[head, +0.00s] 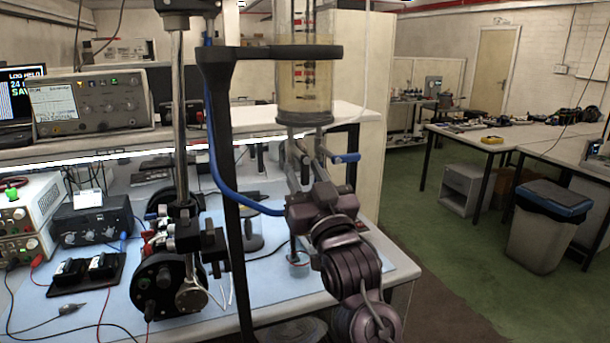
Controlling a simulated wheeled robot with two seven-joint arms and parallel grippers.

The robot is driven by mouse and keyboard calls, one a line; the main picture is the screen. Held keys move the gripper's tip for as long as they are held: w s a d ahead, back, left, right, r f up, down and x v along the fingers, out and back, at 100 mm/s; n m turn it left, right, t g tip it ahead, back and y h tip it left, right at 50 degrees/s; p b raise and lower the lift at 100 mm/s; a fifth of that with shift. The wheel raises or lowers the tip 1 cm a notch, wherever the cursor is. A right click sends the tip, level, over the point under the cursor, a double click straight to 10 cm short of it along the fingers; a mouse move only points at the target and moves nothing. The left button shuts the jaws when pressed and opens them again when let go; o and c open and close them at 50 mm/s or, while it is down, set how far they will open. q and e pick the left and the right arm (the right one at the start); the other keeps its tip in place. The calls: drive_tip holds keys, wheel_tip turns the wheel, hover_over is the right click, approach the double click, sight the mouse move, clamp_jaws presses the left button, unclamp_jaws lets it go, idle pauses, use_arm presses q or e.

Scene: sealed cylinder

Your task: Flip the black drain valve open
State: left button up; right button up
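The clear cylinder (305,85) with pale yellowish liquid stands upright in the ring of a black stand (225,130). Grey fittings come down from its grey bottom cap. A blue bar-shaped handle (346,158) sticks out to the right just below them. I cannot make out a black valve handle; it may be hidden by my gripper. My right gripper (306,157), on a dark purple wrist, points up under the cylinder. Its grey fingers look apart, close beside the fittings and the blue handle; contact cannot be told. My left gripper is not in view.
A metal-rod apparatus with a black disc (162,285) stands at left on the blue-topped bench (265,295). Instruments (93,103) and cables fill the left. Floor at right is clear before a grey bin (540,240).

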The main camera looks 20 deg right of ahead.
drive_tip(key=b+v, duration=0.3)
drive_tip(key=v, duration=0.4)
drive_tip(key=shift+s+f+b, duration=0.2)
drive_tip(key=shift+s+b, duration=0.1)
drive_tip(key=shift+s, duration=0.05)
